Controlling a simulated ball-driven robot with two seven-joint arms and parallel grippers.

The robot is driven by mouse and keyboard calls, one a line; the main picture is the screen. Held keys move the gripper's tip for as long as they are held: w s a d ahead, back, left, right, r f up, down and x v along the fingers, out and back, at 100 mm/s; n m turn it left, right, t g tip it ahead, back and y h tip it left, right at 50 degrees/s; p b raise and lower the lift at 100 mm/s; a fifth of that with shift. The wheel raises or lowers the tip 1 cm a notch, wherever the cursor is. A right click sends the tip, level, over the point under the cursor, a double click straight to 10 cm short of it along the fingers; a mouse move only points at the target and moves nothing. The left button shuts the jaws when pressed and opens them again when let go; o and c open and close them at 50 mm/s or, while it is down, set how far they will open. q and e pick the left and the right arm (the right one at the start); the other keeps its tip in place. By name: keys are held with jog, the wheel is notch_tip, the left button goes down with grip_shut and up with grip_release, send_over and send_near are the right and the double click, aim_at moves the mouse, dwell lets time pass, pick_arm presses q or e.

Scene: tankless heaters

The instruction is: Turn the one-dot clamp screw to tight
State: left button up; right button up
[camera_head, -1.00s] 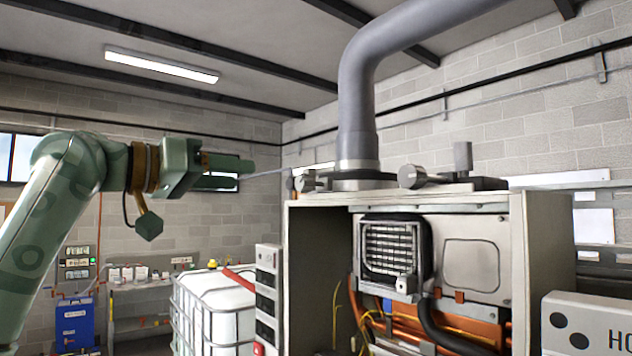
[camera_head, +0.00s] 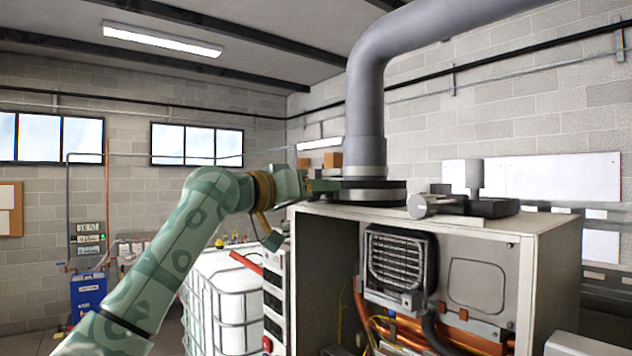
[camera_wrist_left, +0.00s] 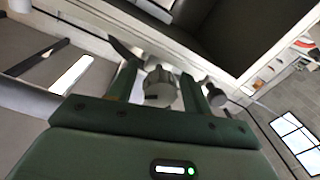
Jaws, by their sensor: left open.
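A grey flue pipe (camera_head: 367,110) rises from a dark clamp collar (camera_head: 375,192) on top of the heater cabinet. A grey clamp screw (camera_head: 428,206) with a round head sits at the collar's front right. My left gripper (camera_head: 328,186) is at the collar's left side, where it hides the other clamp screw in the head view. In the left wrist view its fingers (camera_wrist_left: 161,90) are apart, with a grey screw head (camera_wrist_left: 160,86) between them; contact cannot be told. I can make out no dot marks on the screws. My right gripper is not in view.
The cabinet (camera_head: 545,250) has an open front with a fan grille (camera_head: 396,262), pipes and wires. A grey upright post (camera_head: 474,178) stands on its top at right. A white caged tank (camera_head: 225,300) is left of the cabinet, below my left arm.

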pick_arm(q)
jog(key=c, duration=1)
jog(key=shift+m, duration=0.3)
jog(key=shift+d+m, duration=0.1)
jog(key=shift+m, duration=3)
jog(key=shift+s, duration=0.1)
jog(key=o, duration=1)
